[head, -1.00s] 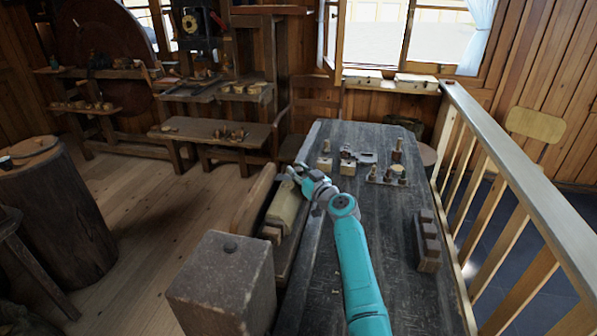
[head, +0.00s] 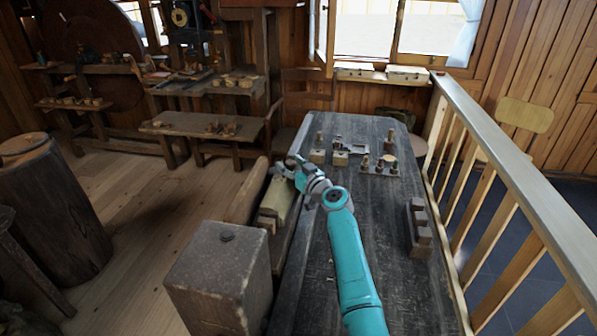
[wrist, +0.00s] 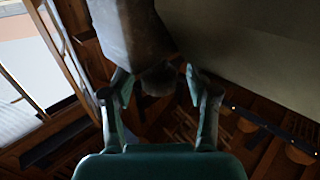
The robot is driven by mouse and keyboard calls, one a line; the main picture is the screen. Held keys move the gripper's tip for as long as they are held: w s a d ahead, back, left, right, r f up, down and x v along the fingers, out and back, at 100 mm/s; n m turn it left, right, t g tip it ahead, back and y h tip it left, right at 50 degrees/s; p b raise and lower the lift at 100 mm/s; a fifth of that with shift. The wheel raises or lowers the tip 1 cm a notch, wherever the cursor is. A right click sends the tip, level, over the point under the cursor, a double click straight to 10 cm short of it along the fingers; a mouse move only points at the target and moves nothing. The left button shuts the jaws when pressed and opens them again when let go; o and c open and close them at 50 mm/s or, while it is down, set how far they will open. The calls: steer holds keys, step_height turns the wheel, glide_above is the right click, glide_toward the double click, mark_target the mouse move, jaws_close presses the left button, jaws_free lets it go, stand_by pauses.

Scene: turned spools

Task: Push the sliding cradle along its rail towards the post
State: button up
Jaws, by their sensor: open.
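A pale, yellowish wooden block (head: 278,197), which looks like the sliding cradle, sits on the dark rail along the bench's left side. A heavy dark wooden post (head: 215,275) with a round knob on top stands at the near end. My gripper (head: 288,163) is at the far end of the pale block, beside or against it; I cannot tell if they touch. In the wrist view, my gripper (wrist: 158,88) has its two fingers apart with nothing gripped. A grey block lies beyond the left finger, and a broad pale surface fills the upper right. The rail under the block is mostly hidden.
The dark bench top (head: 350,250) is mostly clear. Small turned pieces on wooden blocks (head: 380,164) stand at its far end, and a notched dark block (head: 418,228) at its right. A railing (head: 490,150) runs along the right. Floor (head: 130,200) is open at left.

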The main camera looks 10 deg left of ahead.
steer(key=v, duration=1.1)
steer(key=shift+s+d, duration=0.25)
